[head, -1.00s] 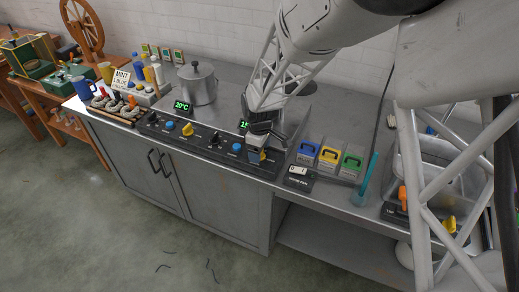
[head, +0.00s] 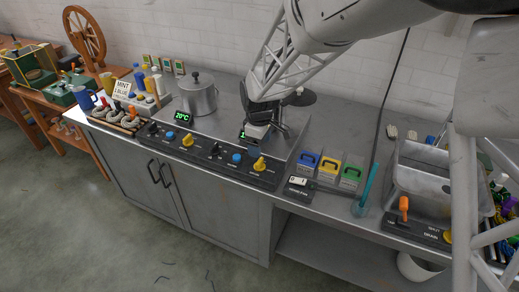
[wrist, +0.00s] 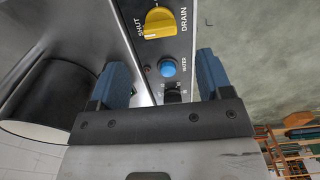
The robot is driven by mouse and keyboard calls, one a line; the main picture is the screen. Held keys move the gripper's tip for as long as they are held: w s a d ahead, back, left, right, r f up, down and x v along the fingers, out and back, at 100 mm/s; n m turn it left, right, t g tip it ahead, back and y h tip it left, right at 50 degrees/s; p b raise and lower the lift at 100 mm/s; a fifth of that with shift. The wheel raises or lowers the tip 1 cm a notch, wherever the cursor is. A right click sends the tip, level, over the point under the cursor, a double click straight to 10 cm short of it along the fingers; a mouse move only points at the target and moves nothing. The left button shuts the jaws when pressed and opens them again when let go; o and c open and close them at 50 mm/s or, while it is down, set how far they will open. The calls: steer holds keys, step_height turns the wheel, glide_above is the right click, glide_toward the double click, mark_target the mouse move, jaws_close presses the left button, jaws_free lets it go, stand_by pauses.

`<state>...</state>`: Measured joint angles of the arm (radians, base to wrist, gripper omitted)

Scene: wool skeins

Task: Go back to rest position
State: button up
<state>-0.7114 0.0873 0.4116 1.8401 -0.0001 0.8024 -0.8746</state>
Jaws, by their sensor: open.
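My gripper (head: 262,128) hangs above the right part of the steel counter unit, over its front control strip. In the wrist view my gripper (wrist: 163,75) has its two blue fingers wide apart with nothing held between them. The yellow drain knob (wrist: 160,22) lies beyond the fingertips, and a blue water button (wrist: 168,67) and a black knob (wrist: 173,90) show in the gap below them. My gripper partly hides a green display.
A steel pot (head: 198,97) stands left of my gripper. Blue, yellow and green-marked boxes (head: 329,165) and a teal tube (head: 368,185) stand to the right, before a steel basin (head: 425,180). Skeins lie on a rack (head: 118,119) at the left.

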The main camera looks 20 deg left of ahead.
steer(key=shift+r, duration=0.15)
stand_by(0.4)
steer(key=shift+d+r, duration=0.1)
steer(key=shift+d, duration=0.05)
steer(key=s+d+r+m, duration=0.25)
steer(key=d+r, duration=0.25)
steer(key=d, duration=0.4)
steer(key=s+d+r+m+t, duration=0.1)
steer(key=d+r+m, duration=0.25)
steer(key=d, duration=0.55)
steer(key=s+d+r+m, duration=0.1)
steer(key=d+r+m, duration=0.1)
steer(key=d+r, duration=0.55)
steer(key=s+d+r+m+t, duration=0.1)
steer(key=s+d+m, duration=0.9)
steer(key=s+d, duration=1)
steer(key=shift+s+d+r+t, duration=0.15)
steer(key=shift+d+r+t, duration=0.15)
steer(key=shift+d, duration=0.4)
